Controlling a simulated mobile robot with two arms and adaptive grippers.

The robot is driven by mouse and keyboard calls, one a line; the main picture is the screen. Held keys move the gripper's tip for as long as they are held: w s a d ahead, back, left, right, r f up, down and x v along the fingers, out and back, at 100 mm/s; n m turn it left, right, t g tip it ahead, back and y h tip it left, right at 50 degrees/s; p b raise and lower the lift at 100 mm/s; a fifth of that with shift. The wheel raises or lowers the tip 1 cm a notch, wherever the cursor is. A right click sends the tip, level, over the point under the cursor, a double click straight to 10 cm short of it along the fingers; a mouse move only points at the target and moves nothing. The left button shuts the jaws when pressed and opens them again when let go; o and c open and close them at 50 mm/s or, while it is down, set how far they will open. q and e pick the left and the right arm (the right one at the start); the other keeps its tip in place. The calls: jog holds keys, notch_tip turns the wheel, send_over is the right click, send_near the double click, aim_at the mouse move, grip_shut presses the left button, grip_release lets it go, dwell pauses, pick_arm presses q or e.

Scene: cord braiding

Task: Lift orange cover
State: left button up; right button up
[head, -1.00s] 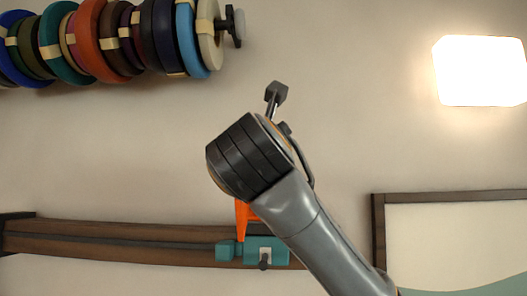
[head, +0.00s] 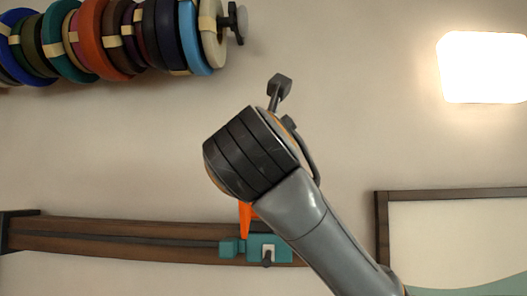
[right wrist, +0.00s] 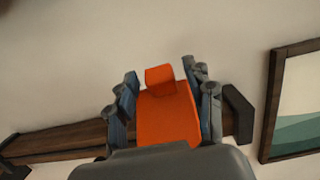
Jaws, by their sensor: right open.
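The orange cover (head: 246,220) shows in the head view as a narrow strip below my right wrist, just above a teal mount. The rest of it is hidden behind my right arm. In the right wrist view the orange cover (right wrist: 168,118) is a broad panel with a raised block at its far end. My right gripper (right wrist: 161,80) is open, with its blue-grey fingers on both sides of the cover. I cannot tell whether they touch it. In the head view the fingers are hidden behind the wrist. My left gripper is in neither view.
A teal mount (head: 232,247) sits on a dark wooden rail (head: 120,236) along the wall. Several coloured cord rings (head: 90,38) hang at the upper left. A framed panel (head: 450,235) is at the right, below a bright lamp (head: 485,68). The wall between is clear.

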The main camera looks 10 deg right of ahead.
jog(key=v, duration=1)
jog(key=shift+s, duration=0.3)
jog(key=shift+w, duration=0.15)
